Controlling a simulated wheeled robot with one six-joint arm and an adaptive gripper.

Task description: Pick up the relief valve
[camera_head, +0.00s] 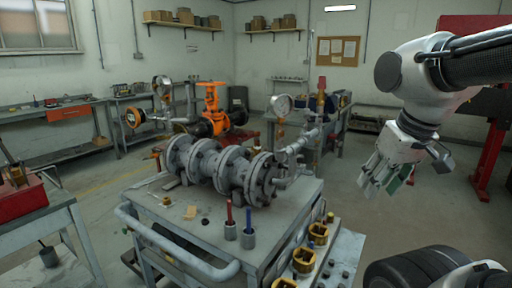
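My gripper (386,182) hangs in the air at the right, pointing down and left, beyond the right edge of the cart. Its fingers look spread, and I see nothing held between them. I cannot tell for certain which part is the relief valve. A slim upright part with a red top (321,84) stands behind the cart's right side, near a round pressure gauge (282,104). The grey flanged pipe assembly (225,168) lies across the cart (190,236). My gripper is apart from all of these.
Several brass hex fittings (303,260) line the cart's right edge. Two small grey cups with red and blue sticks (248,240) stand on its top. An orange gate valve (212,97) stands behind. A red frame (488,155) is at far right. Open floor lies below my gripper.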

